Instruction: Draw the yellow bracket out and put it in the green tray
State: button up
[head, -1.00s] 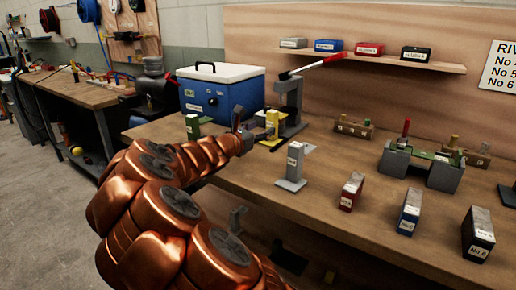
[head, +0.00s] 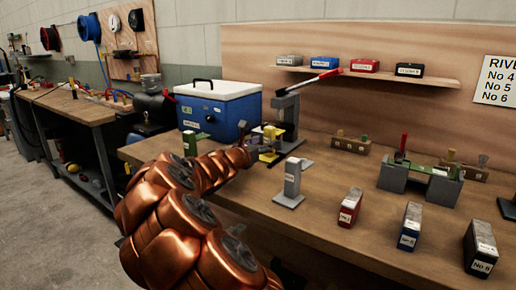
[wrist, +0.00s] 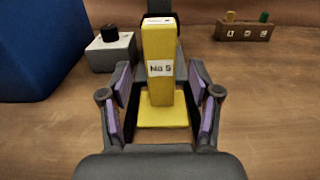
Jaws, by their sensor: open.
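The yellow bracket (wrist: 158,75), labelled No 5, stands upright on a flat yellow foot in the wrist view. In the head view the yellow bracket (head: 268,156) is partly hidden by my gripper. My gripper (wrist: 160,90) is open, with its purple-padded fingers on either side of the bracket's post. In the head view my gripper (head: 265,145) is at the bracket, in front of the grey lever press. I cannot make out a green tray in these frames.
A grey press with a red-handled lever (head: 285,112) stands right behind the bracket. A blue cooler (head: 215,108) and a green block (head: 190,143) are to the left. A grey upright block (head: 291,180) stands to the right on the wooden bench (head: 320,205).

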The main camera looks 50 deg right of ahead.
aim_at(267, 141)
jog(key=shift+d+f, duration=0.15)
jog(key=shift+d, duration=1.45)
grip_shut()
